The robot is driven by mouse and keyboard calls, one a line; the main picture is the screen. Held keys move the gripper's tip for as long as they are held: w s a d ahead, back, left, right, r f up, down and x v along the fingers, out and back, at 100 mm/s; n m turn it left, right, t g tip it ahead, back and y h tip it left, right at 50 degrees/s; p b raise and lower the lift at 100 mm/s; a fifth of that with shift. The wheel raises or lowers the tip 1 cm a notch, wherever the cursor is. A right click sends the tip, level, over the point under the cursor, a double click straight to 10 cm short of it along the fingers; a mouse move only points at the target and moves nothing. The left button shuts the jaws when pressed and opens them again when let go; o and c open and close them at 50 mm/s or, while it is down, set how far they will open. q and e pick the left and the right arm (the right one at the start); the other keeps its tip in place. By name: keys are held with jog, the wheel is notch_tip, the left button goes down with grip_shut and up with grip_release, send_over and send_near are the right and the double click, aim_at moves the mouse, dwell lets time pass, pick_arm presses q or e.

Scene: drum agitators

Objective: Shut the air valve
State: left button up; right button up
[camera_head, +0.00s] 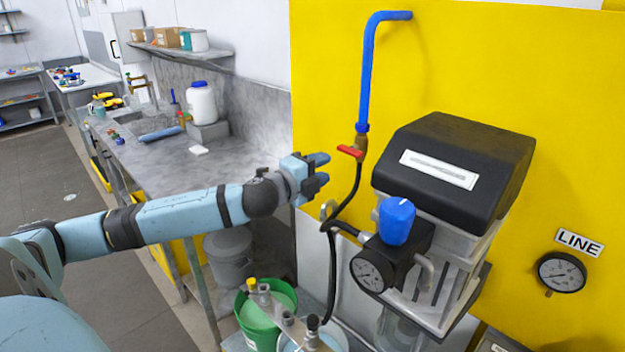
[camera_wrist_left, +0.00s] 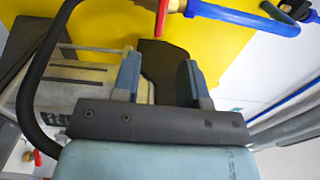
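The air valve has a brass body (camera_head: 361,143) at the lower end of a blue pipe (camera_head: 367,85) on the yellow wall. Its red handle (camera_head: 350,151) points left, across the pipe's line. In the left wrist view the red handle (camera_wrist_left: 162,18) is at the top edge, beyond the fingertips, with its end toward the gap between them. My left gripper (camera_head: 322,168) is just left of and below the handle, apart from it. Its two blue fingers stand apart and nothing is between them in the wrist view (camera_wrist_left: 160,75). My right gripper is not in view.
A black hose (camera_head: 352,190) hangs below the valve. A regulator with a blue knob (camera_head: 397,220) and a gauge (camera_head: 368,272) sits to the lower right, before a black-topped unit (camera_head: 455,165). A grey counter (camera_head: 220,170) lies left. A green bucket (camera_head: 262,325) stands below.

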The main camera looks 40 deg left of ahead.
pick_arm(q)
jog(key=shift+s+a+b, duration=0.1)
jog(key=shift+s+b, duration=0.2)
jog(key=shift+s, duration=0.85)
jog(key=s+d+f+n+g, duration=0.2)
jog(key=s+d+f+n, duration=0.25)
jog(key=f, duration=0.65)
jog(key=s+d+f+n+g+h, duration=0.1)
jog(key=s+d+f+n, duration=0.3)
jog(key=f, duration=0.7)
jog(key=s+d+f+n+g, duration=0.2)
jog(key=s+d+f, duration=0.3)
jog(key=f, duration=0.5)
jog(key=s+d+f+n+g, duration=0.2)
jog(key=s+d+f+n, duration=0.3)
jog(key=s+d+f, duration=0.4)
jog(key=shift+s+d+h, duration=0.3)
jog(key=shift+s+d, duration=0.2)
jog(key=shift+s, duration=0.25)
jog(key=shift+n, duration=0.25)
